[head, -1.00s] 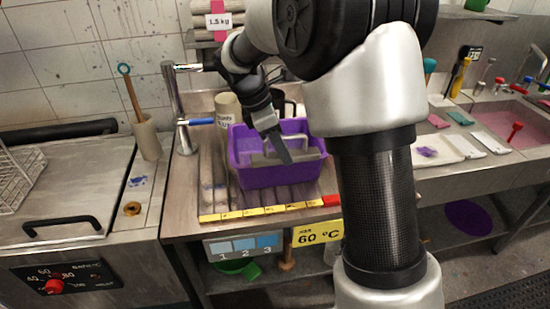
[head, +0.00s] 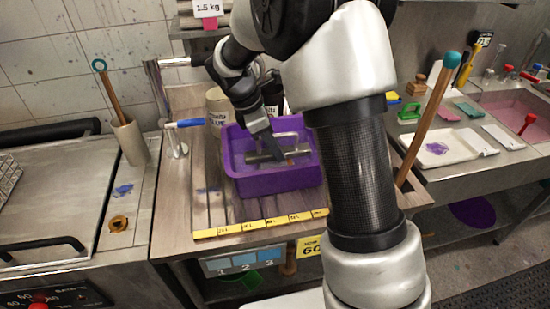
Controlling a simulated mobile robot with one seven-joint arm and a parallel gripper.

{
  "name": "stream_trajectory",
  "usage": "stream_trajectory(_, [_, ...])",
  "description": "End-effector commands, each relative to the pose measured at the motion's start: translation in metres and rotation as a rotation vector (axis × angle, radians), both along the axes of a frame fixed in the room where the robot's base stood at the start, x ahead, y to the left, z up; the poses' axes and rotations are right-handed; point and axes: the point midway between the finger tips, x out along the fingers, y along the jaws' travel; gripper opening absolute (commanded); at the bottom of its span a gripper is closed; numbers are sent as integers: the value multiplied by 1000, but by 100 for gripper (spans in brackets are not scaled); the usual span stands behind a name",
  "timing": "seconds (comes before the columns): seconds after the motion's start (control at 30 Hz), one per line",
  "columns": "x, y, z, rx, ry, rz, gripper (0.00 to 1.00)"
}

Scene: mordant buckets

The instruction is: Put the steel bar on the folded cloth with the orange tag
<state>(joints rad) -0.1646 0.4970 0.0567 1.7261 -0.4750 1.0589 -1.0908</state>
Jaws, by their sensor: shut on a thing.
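My gripper (head: 280,157) points down into a purple tub (head: 276,184) on the wooden drainboard. It is shut on a grey steel bar (head: 256,158), which lies crosswise at the fingertips inside the tub's rim. The fingers and shadow hide part of the bar, and I cannot tell if it touches the tub floor. A small orange spot shows by the fingertips; I cannot tell what it is. I cannot make out a folded cloth with an orange tag in this view.
A blue-handled tap (head: 185,124) and a labelled pot (head: 217,105) stand by the tub. A yellow marked strip (head: 258,225) runs along the front edge. A wooden stick (head: 425,125) leans at right. A white tray (head: 460,155) lies by the sink.

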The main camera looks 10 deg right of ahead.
Motion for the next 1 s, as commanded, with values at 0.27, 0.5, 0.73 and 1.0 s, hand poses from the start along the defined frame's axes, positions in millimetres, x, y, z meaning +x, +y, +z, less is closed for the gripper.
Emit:
stream_trajectory(0.27, [-1,-1,-30,-1,2,-1,0])
stream_trajectory(0.5, [0,-1,-37,-1,-2,0,0])
stream_trajectory(0.73, [0,0,-42,0,1,0,29])
stream_trajectory(1.0, [0,0,-41,0,0,-1,46])
